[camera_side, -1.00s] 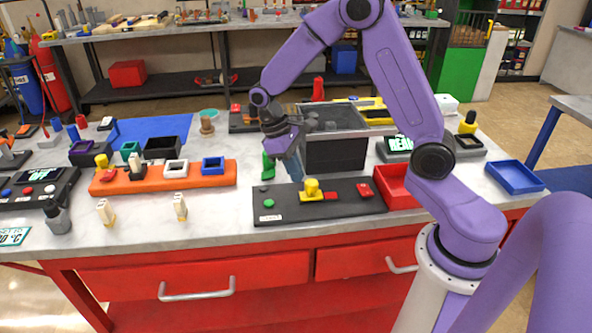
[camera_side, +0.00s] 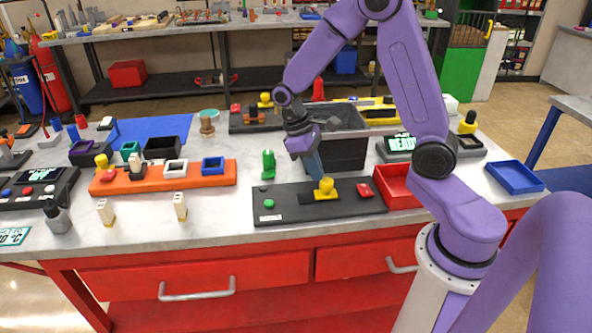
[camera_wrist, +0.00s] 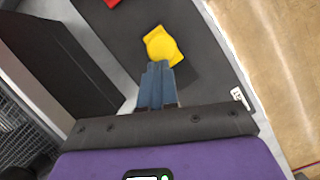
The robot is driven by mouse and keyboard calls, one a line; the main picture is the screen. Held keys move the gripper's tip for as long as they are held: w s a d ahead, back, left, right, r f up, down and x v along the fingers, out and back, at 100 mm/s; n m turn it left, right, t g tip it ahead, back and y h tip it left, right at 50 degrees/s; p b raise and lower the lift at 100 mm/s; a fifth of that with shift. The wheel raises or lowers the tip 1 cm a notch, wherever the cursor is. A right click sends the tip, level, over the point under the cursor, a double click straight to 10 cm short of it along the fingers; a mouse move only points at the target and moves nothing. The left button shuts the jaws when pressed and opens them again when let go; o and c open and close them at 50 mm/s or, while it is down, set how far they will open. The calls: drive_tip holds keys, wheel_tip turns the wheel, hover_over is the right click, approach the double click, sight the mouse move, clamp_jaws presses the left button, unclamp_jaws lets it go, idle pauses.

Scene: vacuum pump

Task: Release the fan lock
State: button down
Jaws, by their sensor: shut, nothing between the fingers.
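A yellow sliding knob (camera_side: 326,187), which looks like the fan lock, sits on the black panel (camera_side: 285,205). It stands at the right part of its slot, and the dark slot shows on its left. It also shows in the wrist view (camera_wrist: 162,46). My gripper (camera_side: 317,177) is shut and empty, low over the panel on the knob's left side. In the wrist view its blue fingertips (camera_wrist: 158,66) are right at the knob's near edge; they look to be touching it. The panel also has a red button (camera_side: 364,190) and a green button (camera_side: 268,203).
A grey-black open box (camera_side: 343,155) stands close behind the panel. A green upright part (camera_side: 268,164) is left of my gripper. A red tray (camera_side: 397,188) is to the panel's right. A lit "READY" display (camera_side: 403,143) stands further back.

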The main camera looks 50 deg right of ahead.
drive_tip(key=w, duration=0.2)
drive_tip(key=w+a, duration=0.1)
drive_tip(key=w, duration=0.1)
drive_tip(key=shift+w+a+r, duration=0.1)
drive_tip(key=shift+a, duration=0.1)
drive_tip(key=d+v, duration=0.1)
drive_tip(key=v, duration=0.8)
drive_tip(key=shift+a+r, duration=0.45)
drive_tip(key=shift+a, duration=0.05)
drive_tip(key=s+a+n+t, duration=0.1)
drive_tip(key=s+a+n, duration=0.1)
drive_tip(key=s+a, duration=0.3)
drive_tip(key=s+a+n+t, duration=0.2)
drive_tip(key=s+a+n, duration=0.1)
drive_tip(key=s, duration=0.4)
drive_tip(key=s+f+n+t+y, duration=0.1)
drive_tip(key=s+n, duration=0.3)
drive_tip(key=s, duration=1.1)
drive_tip(key=shift+d+f+y, duration=0.15)
drive_tip(key=shift+d+y, duration=0.15)
drive_tip(key=shift+d, duration=0.05)
